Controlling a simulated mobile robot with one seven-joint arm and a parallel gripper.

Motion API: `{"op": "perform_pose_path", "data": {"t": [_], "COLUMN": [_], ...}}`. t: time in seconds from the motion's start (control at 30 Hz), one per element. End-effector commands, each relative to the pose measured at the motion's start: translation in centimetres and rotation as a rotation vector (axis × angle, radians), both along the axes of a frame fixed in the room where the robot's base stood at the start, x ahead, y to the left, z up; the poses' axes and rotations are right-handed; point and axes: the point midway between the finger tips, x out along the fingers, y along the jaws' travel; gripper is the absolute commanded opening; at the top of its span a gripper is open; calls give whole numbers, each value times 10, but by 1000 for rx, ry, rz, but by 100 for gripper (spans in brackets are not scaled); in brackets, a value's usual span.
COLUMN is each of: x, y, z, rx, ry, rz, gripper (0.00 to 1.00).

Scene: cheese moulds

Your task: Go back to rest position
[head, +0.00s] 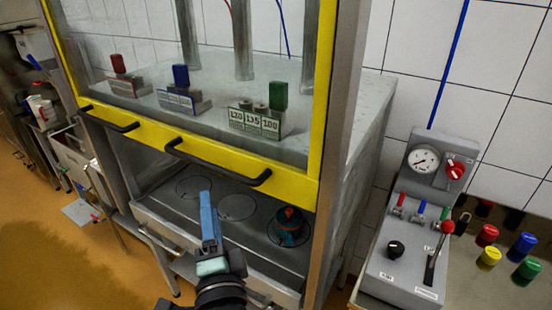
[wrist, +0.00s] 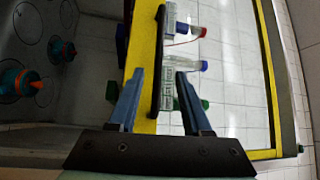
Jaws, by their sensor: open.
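My gripper (head: 206,196) is in front of the cabinet, below the yellow-framed glass door (head: 225,165). In the wrist view, the two blue fingers of the gripper (wrist: 160,74) stand apart with nothing held between them. A black door handle (wrist: 158,60) and the yellow frame lie beyond the fingertips there. In the head view the fingers overlap, and part of the shelf is hidden behind them. My arm is stretched out low at the bottom centre.
A teal and orange piece (head: 290,223) stands on the marked shelf (head: 262,250) under the door. A grey control panel (head: 400,265) with a gauge and levers stands right, beside several coloured caps (head: 487,235). Weight blocks (head: 256,120) sit behind the glass. Orange floor shows left.

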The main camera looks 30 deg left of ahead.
Motion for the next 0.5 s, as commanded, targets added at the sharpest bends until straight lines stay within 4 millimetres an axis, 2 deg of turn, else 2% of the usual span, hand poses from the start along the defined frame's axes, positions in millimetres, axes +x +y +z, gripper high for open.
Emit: {"op": "perform_pose_path", "data": {"t": [0.17, 0.27, 0.37, 0.5], "x": [0, 11, 26, 38], "y": [0, -12, -38, -99], "z": [0, 25, 72, 159], "rx": [0, -46, -151, -385], "ry": [0, -93, -273, -577], "rz": [0, -45, -148, -393], "gripper": [49, 49, 49, 49]}}
